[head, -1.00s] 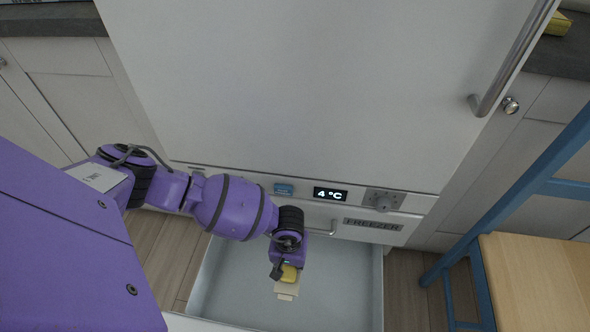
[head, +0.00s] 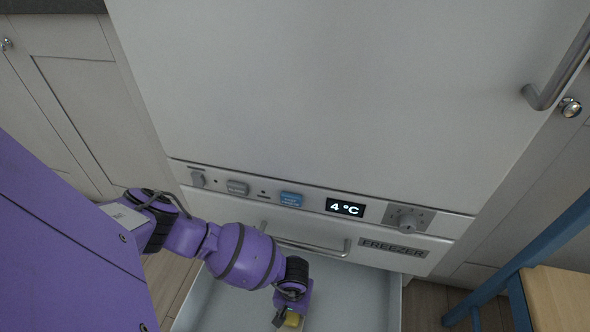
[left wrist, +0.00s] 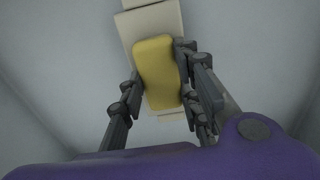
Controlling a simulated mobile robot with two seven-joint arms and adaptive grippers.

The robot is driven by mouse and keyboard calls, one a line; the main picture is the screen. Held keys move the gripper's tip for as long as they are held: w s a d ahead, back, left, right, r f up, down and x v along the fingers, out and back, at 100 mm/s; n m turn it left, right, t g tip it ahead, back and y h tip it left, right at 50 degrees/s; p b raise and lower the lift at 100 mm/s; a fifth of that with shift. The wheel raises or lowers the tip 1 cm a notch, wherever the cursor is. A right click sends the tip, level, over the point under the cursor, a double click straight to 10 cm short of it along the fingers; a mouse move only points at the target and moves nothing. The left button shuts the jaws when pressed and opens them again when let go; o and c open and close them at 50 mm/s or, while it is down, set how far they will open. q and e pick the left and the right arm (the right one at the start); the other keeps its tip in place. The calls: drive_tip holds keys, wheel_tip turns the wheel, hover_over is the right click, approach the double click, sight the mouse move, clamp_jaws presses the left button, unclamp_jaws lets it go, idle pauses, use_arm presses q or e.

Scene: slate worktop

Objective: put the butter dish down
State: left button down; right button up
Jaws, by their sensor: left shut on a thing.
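The butter dish is cream-coloured with a yellow block on top; in the left wrist view its cream part (left wrist: 152,22) shows beyond the yellow block (left wrist: 158,68). My left gripper (left wrist: 161,80) is shut on it, with one finger along each side. In the head view the left gripper (head: 283,318) and the yellow block (head: 293,319) are at the bottom edge, over the open freezer drawer (head: 350,298). The lower part of the dish is cut off there. I cannot tell whether the dish touches the drawer floor. My right gripper is not in view.
The freezer front carries a handle (head: 310,247), a 4 °C display (head: 345,208) and a knob (head: 406,219). The drawer looks otherwise empty where visible. A blue chair with a wooden seat (head: 560,300) stands at the right.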

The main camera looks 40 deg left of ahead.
use_arm(q)
wheel_tip(320, 180, down, 3)
drive_tip(key=shift+r+b, duration=0.15)
drive_tip(key=shift+b, duration=0.35)
drive_tip(key=c, duration=1.3)
unclamp_jaws()
drive_tip(key=shift+r, duration=0.2)
wheel_tip(320, 180, up, 11)
drive_tip(key=p, duration=0.5)
drive_tip(key=shift+f, duration=0.1)
drive_tip(key=shift+r, duration=0.45)
